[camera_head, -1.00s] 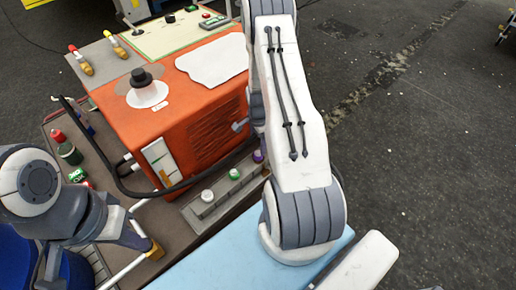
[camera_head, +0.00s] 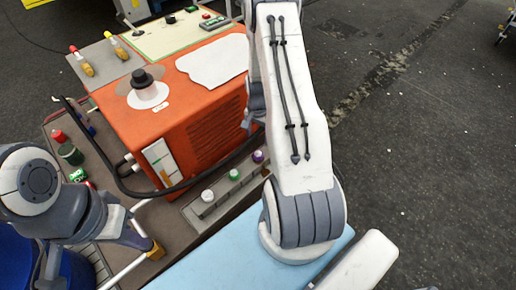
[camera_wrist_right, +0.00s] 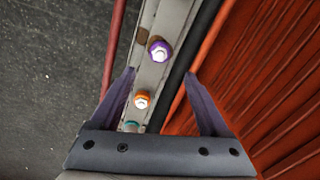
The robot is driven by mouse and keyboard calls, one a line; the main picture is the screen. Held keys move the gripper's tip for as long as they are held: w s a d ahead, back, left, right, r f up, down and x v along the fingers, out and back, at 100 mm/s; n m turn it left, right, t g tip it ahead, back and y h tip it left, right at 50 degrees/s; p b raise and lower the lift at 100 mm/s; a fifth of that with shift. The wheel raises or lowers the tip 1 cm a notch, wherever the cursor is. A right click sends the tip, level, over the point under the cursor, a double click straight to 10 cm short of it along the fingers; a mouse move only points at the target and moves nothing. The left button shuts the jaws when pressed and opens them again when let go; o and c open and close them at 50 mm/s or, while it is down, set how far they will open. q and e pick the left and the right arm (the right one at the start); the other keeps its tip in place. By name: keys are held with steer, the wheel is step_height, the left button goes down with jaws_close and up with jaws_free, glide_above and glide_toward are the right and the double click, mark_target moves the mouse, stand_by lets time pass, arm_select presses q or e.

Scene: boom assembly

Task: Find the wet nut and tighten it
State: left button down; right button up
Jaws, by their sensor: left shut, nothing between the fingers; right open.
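A grey rail (camera_head: 212,208) runs along the orange machine's side. It carries a white-ringed nut (camera_head: 207,196), a green-ringed nut (camera_head: 234,174) and a purple-ringed nut (camera_head: 258,156). In the right wrist view the rail shows a purple-ringed nut (camera_wrist_right: 160,50), an orange-ringed nut (camera_wrist_right: 142,99) and a partly hidden teal one (camera_wrist_right: 131,126). I cannot tell which nut is wet. My right gripper (camera_wrist_right: 158,85) is open and empty, its fingers either side of the rail in that view; my arm mostly hides it in the head view. My left gripper (camera_head: 142,243) is shut and empty at lower left.
The orange machine (camera_head: 205,125) stands close beside the rail, with a black hose (camera_head: 150,193) along its base. A light blue surface (camera_head: 215,262) lies in front. Bottles (camera_head: 70,154) stand at the left. Dark floor at the right is open.

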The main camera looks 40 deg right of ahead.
mark_target(258, 154)
step_height(258, 154, down, 10)
steer(key=n, duration=0.8)
steer(key=n+b, duration=0.1)
steer(key=n, duration=0.3)
steer(key=shift+f, duration=0.25)
jaws_close()
